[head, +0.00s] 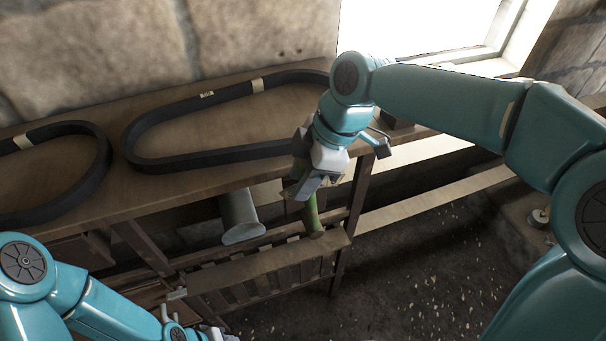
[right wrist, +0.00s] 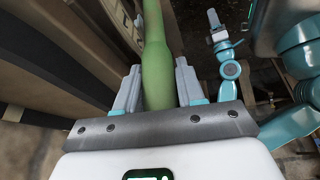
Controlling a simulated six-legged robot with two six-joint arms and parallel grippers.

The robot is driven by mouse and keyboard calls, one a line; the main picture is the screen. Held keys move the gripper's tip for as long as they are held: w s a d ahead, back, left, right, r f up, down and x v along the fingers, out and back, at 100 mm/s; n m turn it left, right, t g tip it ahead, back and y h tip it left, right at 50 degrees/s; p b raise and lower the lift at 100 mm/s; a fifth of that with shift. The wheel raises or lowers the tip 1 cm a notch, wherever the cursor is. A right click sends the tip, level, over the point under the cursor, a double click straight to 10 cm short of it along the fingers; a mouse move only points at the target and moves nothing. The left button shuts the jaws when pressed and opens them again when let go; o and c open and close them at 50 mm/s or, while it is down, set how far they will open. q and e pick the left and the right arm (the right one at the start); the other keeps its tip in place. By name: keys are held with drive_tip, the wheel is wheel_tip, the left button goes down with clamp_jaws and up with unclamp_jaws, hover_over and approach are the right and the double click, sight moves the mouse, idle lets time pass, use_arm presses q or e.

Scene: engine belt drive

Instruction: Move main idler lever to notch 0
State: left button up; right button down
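A green lever handle (head: 309,214) points down below the edge of the wooden bench at the middle of the head view. In the right wrist view the green handle (right wrist: 157,75) runs between both fingers. My right gripper (head: 312,188) has its fingers close along both sides of the handle, with almost no gap, and appears shut on it. A thicker grey handle (head: 240,217) hangs to the left of the green one. No label shows which is the main idler lever. My left gripper (head: 205,333) is at the bottom edge, partly cut off, its fingers unclear.
Two black belts, one long (head: 180,163) and one at the left (head: 88,178), lie on the wooden bench (head: 215,125). A slatted wooden rack (head: 270,268) is below the handles. A bright window (head: 420,25) is behind. The littered floor at right is open.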

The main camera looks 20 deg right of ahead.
drive_tip(key=d+y+b, duration=0.5)
drive_tip(key=d+b, duration=0.1)
drive_tip(key=d, duration=0.2)
drive_tip(key=shift+w+d+f+b, duration=0.15)
drive_tip(key=shift+d+f+b, duration=0.1)
drive_tip(key=shift+b, duration=0.1)
drive_tip(key=c, duration=0.8)
unclamp_jaws()
drive_tip(key=shift+d, duration=0.15)
drive_tip(key=p+v, duration=0.2)
drive_tip(key=v, duration=1.4)
drive_tip(key=shift+p, duration=0.4)
